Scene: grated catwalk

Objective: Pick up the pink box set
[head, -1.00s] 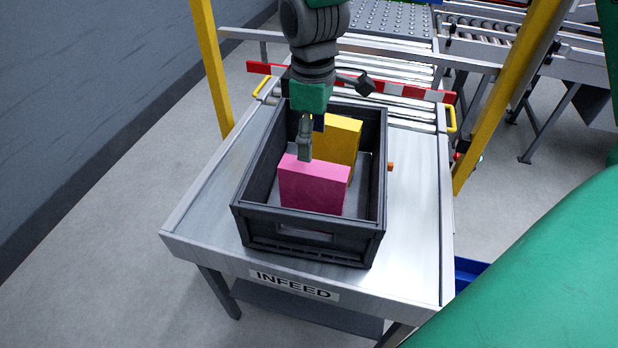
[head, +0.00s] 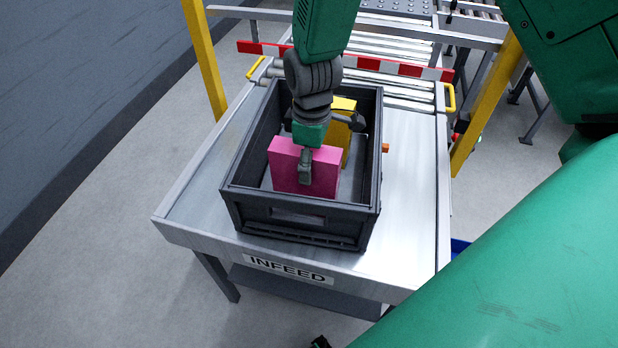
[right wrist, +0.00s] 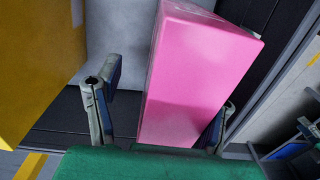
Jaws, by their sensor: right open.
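The pink box (head: 285,166) stands upright in a dark grey crate (head: 300,233) on the infeed table. My right gripper (head: 306,168) is over the box, with one finger in front of its near face; the other finger is hidden in the head view. In the right wrist view, the pink box (right wrist: 195,75) stands between the two open fingers of the gripper (right wrist: 160,112). A gap shows at the left finger; the right finger is partly hidden by the box, so I cannot tell if it touches. My left gripper is not in view.
A yellow box (head: 346,106) stands behind the pink one in the crate, and shows at the left of the right wrist view (right wrist: 35,70). Crate walls surround both. A red-and-white bar (head: 400,68) crosses behind the crate.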

